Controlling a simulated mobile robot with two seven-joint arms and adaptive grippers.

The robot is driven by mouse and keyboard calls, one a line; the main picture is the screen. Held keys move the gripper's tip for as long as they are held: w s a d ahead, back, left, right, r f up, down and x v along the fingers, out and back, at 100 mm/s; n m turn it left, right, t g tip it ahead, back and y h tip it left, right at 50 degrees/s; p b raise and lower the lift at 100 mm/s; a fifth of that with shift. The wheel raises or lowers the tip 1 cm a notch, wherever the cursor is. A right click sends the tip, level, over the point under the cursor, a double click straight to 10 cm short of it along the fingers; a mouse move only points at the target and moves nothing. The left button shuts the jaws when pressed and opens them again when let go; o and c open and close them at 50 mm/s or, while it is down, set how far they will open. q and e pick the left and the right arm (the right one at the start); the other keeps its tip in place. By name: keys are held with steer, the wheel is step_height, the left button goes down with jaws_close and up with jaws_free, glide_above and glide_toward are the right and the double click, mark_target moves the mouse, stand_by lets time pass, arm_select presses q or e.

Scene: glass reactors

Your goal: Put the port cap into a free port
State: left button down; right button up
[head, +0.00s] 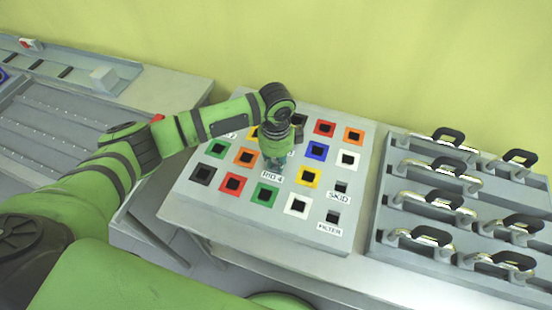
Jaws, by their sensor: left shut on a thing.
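A sloped grey panel (180,208) carries rows of square ports with coloured frames and dark centres. Among them are a green port (264,195), a white port (297,205), a yellow port (308,177), a blue port (316,151) and a red port (232,183). My left gripper (274,163) points down over the middle of the panel, just above a printed label. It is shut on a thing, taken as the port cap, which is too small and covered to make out. Whether it touches the panel cannot be told. My right gripper is not in view.
Two plain dark holes, labelled SKID (338,197) and FILTER (329,228), sit at the panel's right. A grey rack with several black-handled metal parts (432,236) stands further right. A grey tray bench (60,130) is at the left. My left arm covers some ports.

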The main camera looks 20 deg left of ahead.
arm_select(q)
steer(key=c, duration=1)
jaws_free()
steer(key=shift+f, duration=0.1)
steer(key=shift+c, duration=0.2)
step_height(320, 180, up, 12)
step_height(320, 180, up, 8)
steer(key=p, duration=0.9)
steer(key=shift+p, duration=0.3)
